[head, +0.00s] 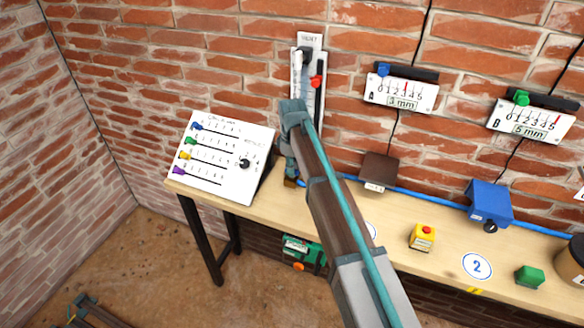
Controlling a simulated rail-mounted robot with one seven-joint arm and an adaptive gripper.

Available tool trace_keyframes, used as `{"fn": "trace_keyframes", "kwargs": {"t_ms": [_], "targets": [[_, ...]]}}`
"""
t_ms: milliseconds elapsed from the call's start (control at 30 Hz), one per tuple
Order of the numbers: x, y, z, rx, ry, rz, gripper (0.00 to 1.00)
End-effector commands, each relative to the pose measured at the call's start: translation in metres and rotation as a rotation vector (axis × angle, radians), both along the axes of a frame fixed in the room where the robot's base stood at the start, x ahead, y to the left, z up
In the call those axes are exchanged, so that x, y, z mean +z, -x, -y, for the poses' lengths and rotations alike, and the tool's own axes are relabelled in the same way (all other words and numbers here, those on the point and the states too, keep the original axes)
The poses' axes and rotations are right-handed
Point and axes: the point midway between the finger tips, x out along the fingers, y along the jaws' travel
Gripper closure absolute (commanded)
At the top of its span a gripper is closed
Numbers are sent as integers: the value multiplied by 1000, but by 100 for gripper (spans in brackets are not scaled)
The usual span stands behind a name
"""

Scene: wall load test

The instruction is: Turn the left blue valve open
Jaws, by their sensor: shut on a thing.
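My arm (330,200) reaches up from the bottom and bends down at its far end, in front of the wall. My gripper (291,181) points down at the back left of the bench and is shut, small in view and partly hidden by my arm. It is at the left end of a blue pipe (410,193) that runs along the back of the bench. The left blue valve is not clearly visible; the gripper and arm cover the place where the grip is. Whether the valve has turned cannot be told.
A white slider panel (222,155) stands close left of my gripper. A vertical gauge (308,70) hangs behind my arm. A brown box (379,171), a blue box (489,202), a yellow button box (423,236) and a green block (530,276) are on the wooden bench (450,240).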

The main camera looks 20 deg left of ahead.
Motion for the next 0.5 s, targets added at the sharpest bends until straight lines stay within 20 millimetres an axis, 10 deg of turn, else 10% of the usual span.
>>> {"fn": "trace_keyframes", "kwargs": {"t_ms": [267, 300, 500], "targets": [[1, -1, -1, 3, -3, 3, 100], [1, -1, -1, 3, -3, 3, 79], [1, -1, -1, 1, -2, 2, 60]]}}
